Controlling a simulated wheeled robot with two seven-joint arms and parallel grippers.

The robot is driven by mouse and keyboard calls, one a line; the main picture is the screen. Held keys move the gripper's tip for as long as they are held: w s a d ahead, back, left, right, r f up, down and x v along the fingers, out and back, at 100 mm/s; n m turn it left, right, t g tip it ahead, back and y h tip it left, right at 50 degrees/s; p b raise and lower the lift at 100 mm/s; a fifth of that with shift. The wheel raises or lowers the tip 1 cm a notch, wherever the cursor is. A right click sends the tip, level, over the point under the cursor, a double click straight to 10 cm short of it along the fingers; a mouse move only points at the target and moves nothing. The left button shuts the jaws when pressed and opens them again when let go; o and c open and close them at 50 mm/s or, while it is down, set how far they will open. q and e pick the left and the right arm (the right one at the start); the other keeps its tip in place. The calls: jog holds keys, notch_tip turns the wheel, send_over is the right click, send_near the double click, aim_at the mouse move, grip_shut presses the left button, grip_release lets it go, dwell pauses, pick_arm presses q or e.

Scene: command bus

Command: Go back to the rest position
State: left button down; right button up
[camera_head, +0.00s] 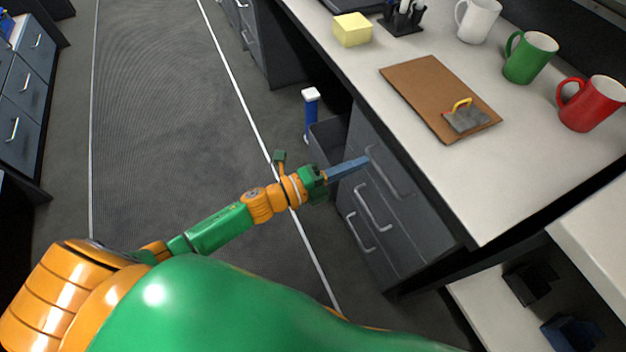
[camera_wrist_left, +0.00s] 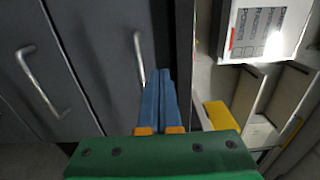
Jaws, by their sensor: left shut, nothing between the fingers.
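My left gripper (camera_head: 362,163) reaches in from the left, its blue fingers shut together and empty. Its tips are close to the top drawer handle (camera_head: 388,175) of the grey drawer unit (camera_head: 410,235) under the desk; I cannot tell whether they touch it. In the left wrist view the shut fingers (camera_wrist_left: 158,75) point at the dark drawer fronts (camera_wrist_left: 95,45), with one handle (camera_wrist_left: 138,60) just beside the tips and another handle (camera_wrist_left: 42,82) farther left. My right gripper is not in view.
The white desk (camera_head: 500,205) holds a brown clipboard (camera_head: 415,90), a yellow block (camera_head: 352,30) and white, green and red mugs (camera_head: 592,105). A dark bin (camera_head: 328,140) and a blue-and-white bottle (camera_head: 310,110) stand beside the drawers. The grey floor (camera_head: 165,120) at left is clear.

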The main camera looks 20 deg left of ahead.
pick_arm(q)
jog(key=v, duration=0.8)
jog(key=w+a+f+n+y, duration=0.1)
jog(key=a+f+n+y, duration=0.25)
jog(key=f+n, duration=0.2)
jog(key=a+f+n+y, duration=0.3)
jog(key=f+n+y, duration=0.1)
jog(key=f, duration=0.3)
jog(key=s+a+f+n+g+y, duration=0.25)
jog(key=s+f+n, duration=0.3)
jog(key=f, duration=0.35)
jog(key=s+a+f+n+g+y, duration=0.2)
jog(key=s+a+f+n+g, duration=0.15)
jog(key=s+f, duration=0.45)
jog(key=s+d+f+n+g, duration=0.2)
jog(key=s+f+n+g, duration=0.1)
jog(key=s, duration=0.4)
jog(key=s+d+f+n+g, duration=0.2)
jog(key=s+f+n, duration=0.15)
jog(key=s, duration=0.35)
notch_tip(320, 180, up, 16)
jog(key=s+p, duration=0.1)
jog(key=p, duration=1.5)
jog(key=shift+s+g+y, duration=0.2)
jog(key=shift+g+y, duration=0.2)
jog(key=shift+f, duration=0.1)
